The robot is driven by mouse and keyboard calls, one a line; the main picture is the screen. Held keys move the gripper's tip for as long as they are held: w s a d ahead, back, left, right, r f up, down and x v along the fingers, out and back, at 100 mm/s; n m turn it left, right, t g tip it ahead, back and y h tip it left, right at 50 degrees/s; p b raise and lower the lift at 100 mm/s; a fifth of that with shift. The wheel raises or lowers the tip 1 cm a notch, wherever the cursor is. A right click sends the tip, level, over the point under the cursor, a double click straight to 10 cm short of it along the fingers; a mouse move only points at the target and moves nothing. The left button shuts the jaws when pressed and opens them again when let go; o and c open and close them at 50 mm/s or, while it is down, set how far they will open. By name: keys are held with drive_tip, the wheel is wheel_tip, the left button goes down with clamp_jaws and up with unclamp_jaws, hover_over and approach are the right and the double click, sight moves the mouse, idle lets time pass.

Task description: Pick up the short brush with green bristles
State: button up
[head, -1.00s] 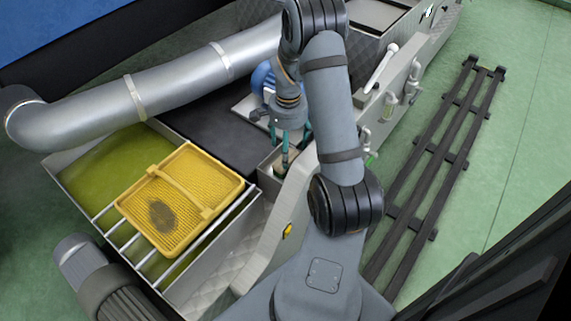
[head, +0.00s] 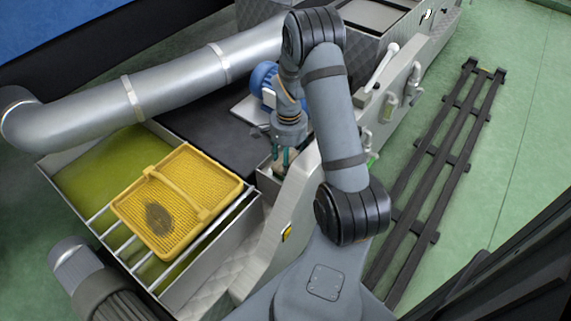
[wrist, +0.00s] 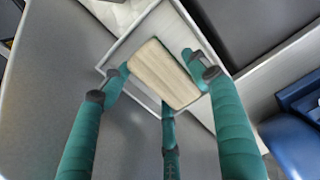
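A pale wooden block (wrist: 165,72), which looks like the back of a brush, lies in the wrist view inside a small light-metal box (wrist: 128,35). In the head view my gripper (head: 283,160) reaches down into the box (head: 266,183), and the fingertips are partly hidden.
A yellow mesh crate (head: 213,157) sits on bars over a green-filled tank to the left. A silver pipe (head: 175,82) crosses behind. A blue motor (head: 262,78) stands close to my gripper. The light machine wall (head: 290,215) rises beside the box. A dark rack lies on the floor at right.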

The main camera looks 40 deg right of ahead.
drive_tip(key=c, duration=0.9)
drive_tip(key=shift+c, duration=0.2)
wheel_tip(320, 180, up, 10)
drive_tip(key=p, duration=0.3)
drive_tip(key=shift+p, duration=0.4)
drive_tip(key=o, duration=0.7)
drive_tip(key=shift+c, duration=0.2)
drive_tip(key=c, duration=0.5)
drive_tip(key=shift+o, duration=0.2)
drive_tip(key=shift+w, duration=0.1)
